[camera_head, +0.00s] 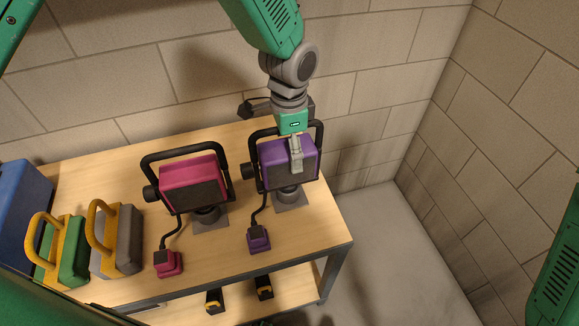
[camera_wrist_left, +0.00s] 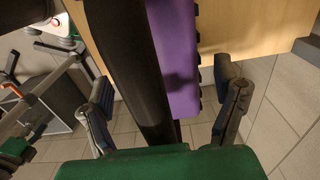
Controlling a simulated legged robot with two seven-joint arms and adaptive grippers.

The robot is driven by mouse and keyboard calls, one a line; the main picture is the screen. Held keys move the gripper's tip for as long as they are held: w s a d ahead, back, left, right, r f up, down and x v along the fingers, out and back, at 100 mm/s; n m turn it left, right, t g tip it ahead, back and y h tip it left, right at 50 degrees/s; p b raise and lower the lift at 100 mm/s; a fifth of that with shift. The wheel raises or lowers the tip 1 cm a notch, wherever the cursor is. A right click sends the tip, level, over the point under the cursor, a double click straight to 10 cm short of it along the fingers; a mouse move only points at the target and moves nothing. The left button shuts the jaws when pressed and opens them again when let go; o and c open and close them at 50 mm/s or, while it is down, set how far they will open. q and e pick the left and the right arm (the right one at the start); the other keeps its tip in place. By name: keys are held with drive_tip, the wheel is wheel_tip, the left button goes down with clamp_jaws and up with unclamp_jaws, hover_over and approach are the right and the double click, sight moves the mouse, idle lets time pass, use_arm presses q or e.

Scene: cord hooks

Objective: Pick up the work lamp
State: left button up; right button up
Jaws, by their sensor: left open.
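Two work lamps stand on the wooden table. One has a purple head (camera_head: 276,152) and a black handle (camera_head: 318,135); the other has a magenta head (camera_head: 191,184). My left gripper (camera_head: 295,146) is over the top of the purple lamp, with one finger in front of its head. In the left wrist view the fingers of my left gripper (camera_wrist_left: 166,88) are apart. The black handle bar (camera_wrist_left: 139,75) runs between them, beside the purple head (camera_wrist_left: 174,55). I see no grip on the bar. My right gripper is out of view.
A purple plug (camera_head: 258,240) and a magenta plug (camera_head: 168,264) lie on the table (camera_head: 215,252) on short cords. Green (camera_head: 73,252) and grey (camera_head: 124,243) cases with yellow handles and a blue box (camera_head: 20,215) stand at left. A block wall (camera_head: 380,70) is close behind.

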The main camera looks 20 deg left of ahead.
use_arm(q)
drive_tip(key=shift+a, duration=0.3)
drive_tip(key=c, duration=1.8)
drive_tip(key=shift+w+d+r, duration=0.1)
